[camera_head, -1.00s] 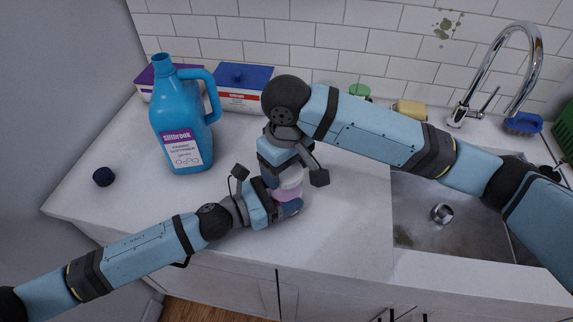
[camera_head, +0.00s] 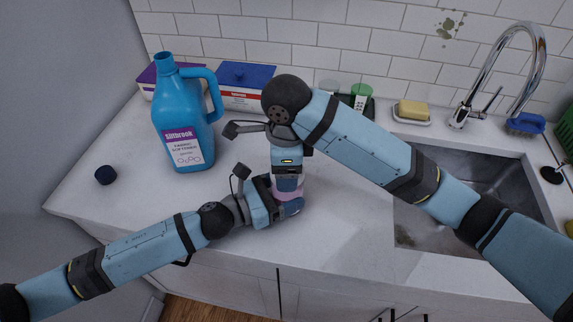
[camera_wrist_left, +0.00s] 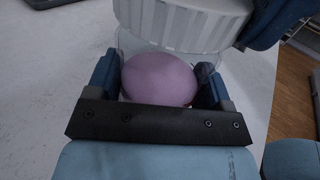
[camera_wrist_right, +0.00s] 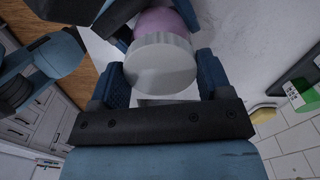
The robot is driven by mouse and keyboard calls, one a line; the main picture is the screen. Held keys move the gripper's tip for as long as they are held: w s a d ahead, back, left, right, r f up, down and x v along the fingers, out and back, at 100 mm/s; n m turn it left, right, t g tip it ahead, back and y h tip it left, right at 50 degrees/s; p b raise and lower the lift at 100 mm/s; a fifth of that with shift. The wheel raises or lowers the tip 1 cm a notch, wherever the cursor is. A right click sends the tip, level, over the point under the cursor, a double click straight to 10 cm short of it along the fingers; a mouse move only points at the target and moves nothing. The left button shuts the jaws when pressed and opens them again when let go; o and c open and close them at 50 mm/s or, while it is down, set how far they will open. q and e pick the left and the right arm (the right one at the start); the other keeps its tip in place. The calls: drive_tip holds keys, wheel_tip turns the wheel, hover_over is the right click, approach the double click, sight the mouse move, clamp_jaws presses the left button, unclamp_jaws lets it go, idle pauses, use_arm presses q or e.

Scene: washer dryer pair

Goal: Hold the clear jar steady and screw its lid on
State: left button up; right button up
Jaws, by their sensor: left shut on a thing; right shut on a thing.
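The clear jar with pink-purple contents (camera_head: 288,192) stands on the white counter. My left gripper (camera_head: 280,196) is shut around its sides, and the left wrist view shows the pink contents (camera_wrist_left: 160,78) between the fingers. The pale ribbed lid (camera_wrist_left: 180,25) is at the jar's mouth. My right gripper (camera_head: 288,178) comes from above and is shut on the lid, whose flat round top (camera_wrist_right: 160,66) faces the right wrist camera. In the head view the right gripper hides most of the lid. I cannot tell whether the threads are engaged.
A blue Siltbrook softener jug (camera_head: 183,125) stands uncapped to the left, with a dark round cap (camera_head: 105,175) lying beside it. Two boxes (camera_head: 243,85) are behind. A soap dish (camera_head: 412,113), faucet (camera_head: 520,75) and sink (camera_head: 480,185) are right. The front counter is clear.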

drive_tip(key=o, duration=0.9)
drive_tip(key=shift+o, duration=0.2)
wheel_tip(320, 180, up, 12)
use_arm(q)
drive_tip(key=o, duration=1.7)
drive_tip(key=b+v, duration=0.2)
drive_tip(key=v, duration=1)
drive_tip(key=shift+s+a+f, duration=0.15)
drive_tip(key=shift+a, duration=0.2)
drive_tip(key=shift+s+a+b, duration=0.2)
drive_tip(key=shift+a+b, duration=0.1)
drive_tip(key=shift+a, duration=0.2)
use_arm(e)
wheel_tip(320, 180, down, 2)
drive_tip(key=shift+f, duration=0.25)
